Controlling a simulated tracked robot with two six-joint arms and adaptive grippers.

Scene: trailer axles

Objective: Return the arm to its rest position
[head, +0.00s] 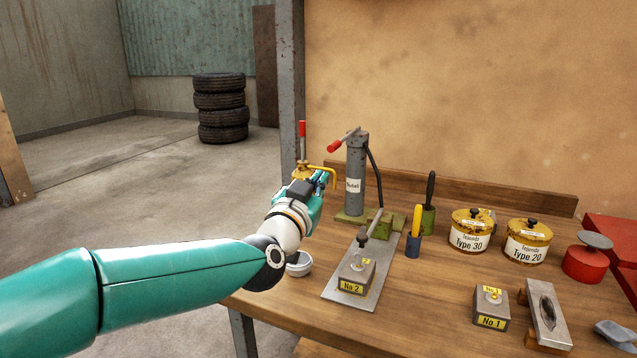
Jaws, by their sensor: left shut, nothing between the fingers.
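My left arm comes in from the left in teal and white. Its gripper (318,184) is shut and empty, held over the back left part of the workbench (440,312). It is in front of a yellow fixture with a red upright handle (302,136), and hides its lower part. I cannot tell whether the two touch. A grey pump labelled Butell (356,178) stands just to the right of the gripper. My right gripper is not in view.
A metal plate (338,296) bears a block marked No 2 (358,274). A small round cup (299,264) sits beside my wrist. Yellow tins (472,232), a No 1 block (490,308) and a red tin (583,264) stand to the right. Tyres (221,108) are stacked on the open floor behind.

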